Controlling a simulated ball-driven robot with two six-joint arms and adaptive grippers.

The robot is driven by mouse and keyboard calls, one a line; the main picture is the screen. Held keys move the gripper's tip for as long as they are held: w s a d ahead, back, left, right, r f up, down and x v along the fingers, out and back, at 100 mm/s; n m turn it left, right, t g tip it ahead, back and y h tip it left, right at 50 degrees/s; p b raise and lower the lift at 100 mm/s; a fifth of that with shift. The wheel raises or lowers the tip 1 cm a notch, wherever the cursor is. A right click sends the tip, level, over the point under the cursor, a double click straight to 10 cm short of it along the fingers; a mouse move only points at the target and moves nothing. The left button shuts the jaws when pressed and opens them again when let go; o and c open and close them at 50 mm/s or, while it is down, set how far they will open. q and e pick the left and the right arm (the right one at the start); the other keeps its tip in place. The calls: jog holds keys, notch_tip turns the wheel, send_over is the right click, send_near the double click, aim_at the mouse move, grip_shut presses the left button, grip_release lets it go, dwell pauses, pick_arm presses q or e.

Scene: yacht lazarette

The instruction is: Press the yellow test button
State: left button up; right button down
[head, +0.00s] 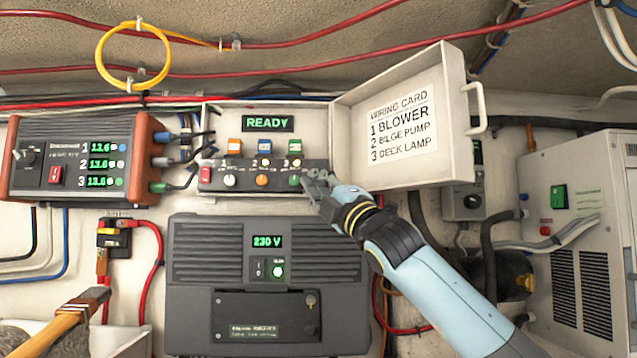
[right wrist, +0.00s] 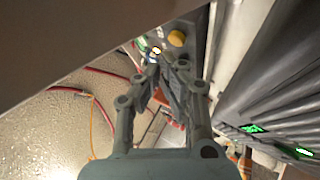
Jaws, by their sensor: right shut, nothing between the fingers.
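In the right wrist view a round yellow button (right wrist: 176,38) shows just beyond my fingertips, with a gap in the picture between them; I cannot tell if they touch. My right gripper (head: 318,181) is shut and empty at the right end of the dark control strip (head: 248,187), beside the green knob (head: 294,181). Its fingers also show in the right wrist view (right wrist: 161,68). Above the strip is a lit READY display (head: 268,123). My left gripper is not in view.
An open lid (head: 350,103) with a wiring card (head: 402,120) stands just above and right of my right gripper. A dark 230 V unit (head: 205,285) sits below. A meter box (head: 75,190) is at left, a grey cabinet (head: 575,245) at right.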

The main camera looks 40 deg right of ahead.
dwell(0.7)
jog(key=shift+w+d+p, duration=0.2)
jog(key=shift+w+p, duration=0.15)
jog(key=shift+p, duration=0.05)
jog(key=shift+w+d+p, duration=0.2)
jog(key=shift+w+p, duration=0.1)
dwell(0.6)
jog(key=shift+s, duration=0.1)
jog(key=shift+s+a+b, duration=0.4)
jog(key=shift+s, duration=0.2)
jog(key=shift+s+a+b, duration=0.2)
jog(key=shift+s+a, duration=0.25)
jog(key=shift+s, duration=0.25)
jog(key=shift+s+a+b, duration=0.25)
jog(key=shift+s+a, duration=0.15)
jog(key=shift+s, duration=0.3)
jog(key=shift+s+a+b, duration=0.2)
jog(key=shift+s+a, duration=0.25)
jog(key=shift+s, duration=0.25)
jog(key=shift+f, duration=0.1)
